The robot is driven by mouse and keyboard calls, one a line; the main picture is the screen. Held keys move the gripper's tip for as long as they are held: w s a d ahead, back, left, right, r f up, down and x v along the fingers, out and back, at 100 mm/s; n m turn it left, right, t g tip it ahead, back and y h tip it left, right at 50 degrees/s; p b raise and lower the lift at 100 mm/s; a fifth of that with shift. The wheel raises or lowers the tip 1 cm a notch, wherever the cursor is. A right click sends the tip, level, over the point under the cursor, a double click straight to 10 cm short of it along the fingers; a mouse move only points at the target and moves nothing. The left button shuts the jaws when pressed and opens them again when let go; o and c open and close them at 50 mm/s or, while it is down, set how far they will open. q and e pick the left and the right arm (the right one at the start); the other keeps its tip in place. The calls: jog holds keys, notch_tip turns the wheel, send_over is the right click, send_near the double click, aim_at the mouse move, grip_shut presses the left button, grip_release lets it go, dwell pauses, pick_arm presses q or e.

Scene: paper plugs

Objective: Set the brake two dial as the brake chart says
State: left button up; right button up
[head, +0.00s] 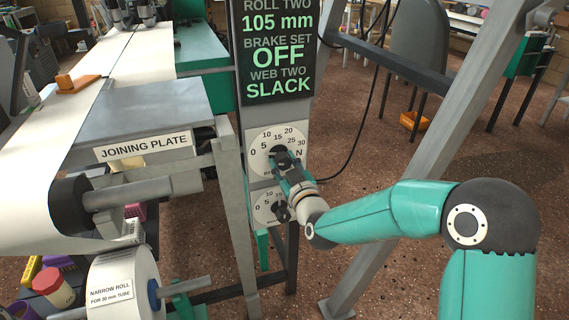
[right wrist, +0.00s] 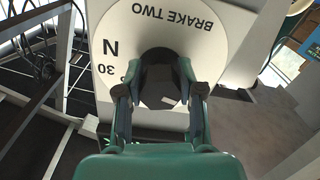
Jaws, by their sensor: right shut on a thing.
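The brake two dial (head: 256,140) is a round white plate on the grey post, marked 0, 5, 10, 15, 20, 30 and N. Its lettering "BRAKE TWO" shows upside down in the right wrist view (right wrist: 185,22). My right gripper (head: 284,163) is shut on the dark knob (right wrist: 160,75) at the dial's middle. The fingers and arm hide much of the knob, and I cannot tell where it points. The screen (head: 277,50) above reads roll two 105 mm, brake set OFF, web two SLACK. I see no brake chart that I can read. My left gripper is not in view.
A second dial (head: 263,204) with its own dark knob sits just below, close to my right wrist. The joining plate (head: 140,105) and the narrow roll (head: 125,280) stand at the left. A slanted grey beam (head: 430,140) rises behind my right arm.

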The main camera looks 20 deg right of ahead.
jog(key=shift+f+m+b, duration=0.2)
jog(key=shift+m+b, duration=0.4)
jog(key=shift+b, duration=0.45)
jog(key=m+b, duration=0.2)
jog(key=b, duration=0.1)
jog(key=m+b, duration=0.3)
jog(key=shift+a+m+b, duration=0.2)
jog(key=shift+m+b, duration=0.1)
jog(key=shift+b, duration=0.05)
jog(key=shift+r+m+b, duration=0.2)
jog(key=shift+m+b, duration=1.1)
jog(key=shift+m, duration=0.2)
jog(key=o, duration=1.2)
jog(key=shift+c, duration=0.2)
jog(key=shift+s, duration=0.1)
